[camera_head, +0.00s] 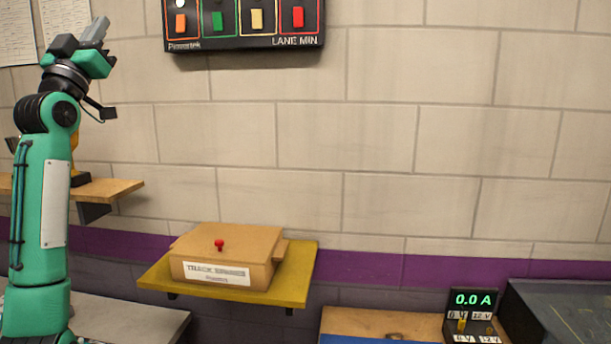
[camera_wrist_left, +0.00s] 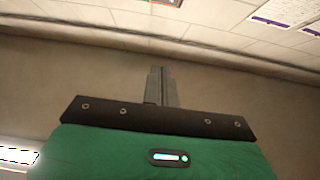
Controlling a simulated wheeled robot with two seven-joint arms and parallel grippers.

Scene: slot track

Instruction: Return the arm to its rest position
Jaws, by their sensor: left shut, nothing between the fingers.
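My left arm comes up along the left side of the head view, green with black joints. My left gripper (camera_head: 95,32) is at the upper left, raised high in front of the wall and pointing up. Its grey fingers are shut with nothing between them. In the left wrist view the closed fingers (camera_wrist_left: 161,86) show at the middle beyond the green gripper body, and they touch nothing. My right gripper is in neither view.
A black switch panel (camera_head: 243,42) hangs on the block wall right of the gripper. A cardboard box (camera_head: 225,250) sits on a yellow shelf (camera_head: 295,285). A wooden shelf (camera_head: 112,190) is behind my arm. A power meter (camera_head: 473,312) stands lower right. The middle wall is bare.

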